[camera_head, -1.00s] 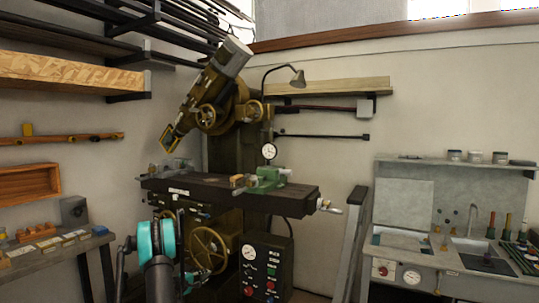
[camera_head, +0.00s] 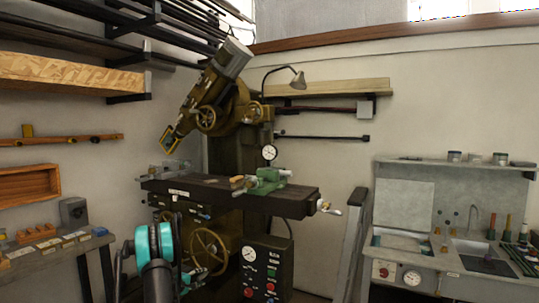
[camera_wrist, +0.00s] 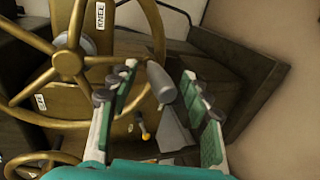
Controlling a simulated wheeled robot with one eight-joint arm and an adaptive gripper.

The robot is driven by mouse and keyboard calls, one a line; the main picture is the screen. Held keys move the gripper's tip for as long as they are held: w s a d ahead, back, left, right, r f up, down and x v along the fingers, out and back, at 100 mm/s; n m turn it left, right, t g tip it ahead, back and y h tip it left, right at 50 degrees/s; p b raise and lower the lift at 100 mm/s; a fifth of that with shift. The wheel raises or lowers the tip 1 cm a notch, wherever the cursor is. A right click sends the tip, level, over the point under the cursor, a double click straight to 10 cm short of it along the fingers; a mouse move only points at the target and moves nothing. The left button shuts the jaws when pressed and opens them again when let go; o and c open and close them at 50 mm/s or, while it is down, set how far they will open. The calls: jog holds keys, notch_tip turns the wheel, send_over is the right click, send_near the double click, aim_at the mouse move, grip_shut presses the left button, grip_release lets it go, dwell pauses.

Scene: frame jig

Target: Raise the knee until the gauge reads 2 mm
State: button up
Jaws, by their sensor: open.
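A brass-coloured handwheel (camera_wrist: 68,62) with a KNEE label fills the left of the wrist view. It also shows low on the milling machine in the head view (camera_head: 208,251). A grey tapered handle (camera_wrist: 161,84) stands at its rim. My gripper (camera_wrist: 157,90) is open, with its green-padded fingers on either side of the handle in the picture. I cannot tell whether they touch it.
A green vise (camera_head: 267,181) sits on the machine table. A control box (camera_head: 268,270) with a dial and buttons stands right of the handwheel. A second brass rim (camera_wrist: 30,160) shows at the lower left of the wrist view. A side bench (camera_head: 60,247) holds small parts.

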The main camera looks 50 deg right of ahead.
jog(key=shift+v, duration=3.75)
